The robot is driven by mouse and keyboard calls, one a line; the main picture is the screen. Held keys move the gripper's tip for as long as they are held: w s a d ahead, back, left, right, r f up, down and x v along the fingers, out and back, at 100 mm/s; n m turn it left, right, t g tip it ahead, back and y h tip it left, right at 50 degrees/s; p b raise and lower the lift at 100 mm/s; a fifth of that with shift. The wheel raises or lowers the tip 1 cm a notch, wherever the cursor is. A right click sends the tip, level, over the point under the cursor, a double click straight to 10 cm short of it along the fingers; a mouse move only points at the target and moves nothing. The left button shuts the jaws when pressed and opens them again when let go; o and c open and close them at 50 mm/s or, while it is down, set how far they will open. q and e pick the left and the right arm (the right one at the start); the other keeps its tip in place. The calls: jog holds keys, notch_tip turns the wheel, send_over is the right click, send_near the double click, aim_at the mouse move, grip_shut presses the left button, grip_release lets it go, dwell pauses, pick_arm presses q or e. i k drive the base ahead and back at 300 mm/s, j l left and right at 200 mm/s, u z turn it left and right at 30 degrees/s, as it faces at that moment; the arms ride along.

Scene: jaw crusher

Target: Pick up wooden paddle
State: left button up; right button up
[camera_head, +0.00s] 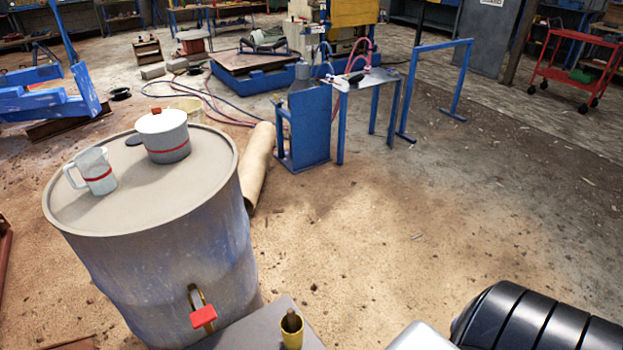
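I cannot clearly make out a wooden paddle. A small yellow cup (291,336) stands on a grey surface (262,335) at the bottom edge, and a short brown end (291,321) shows inside it; it is too small to tell what it is. A large grey-blue drum (160,260) stands at the left. On its top are a white jug with a red band (97,172) and a grey pot with a white lid and red knob (163,135). Neither gripper is in view.
A red-handled tap (203,316) sticks out of the drum's front. A tan roll (256,165) lies behind the drum. Blue stands and a small metal table (367,79) are further back. A red trolley (575,68) stands far right. The sandy floor at centre right is clear.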

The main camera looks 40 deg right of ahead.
aim_at(291, 314)
jog(key=z, duration=1.05)
jog(key=j+u, duration=0.1)
jog(key=u, duration=1.7)
jog(key=z, duration=1.85)
jog(key=l+u, duration=0.3)
jog(key=l, duration=0.4)
jog(key=i, duration=0.05)
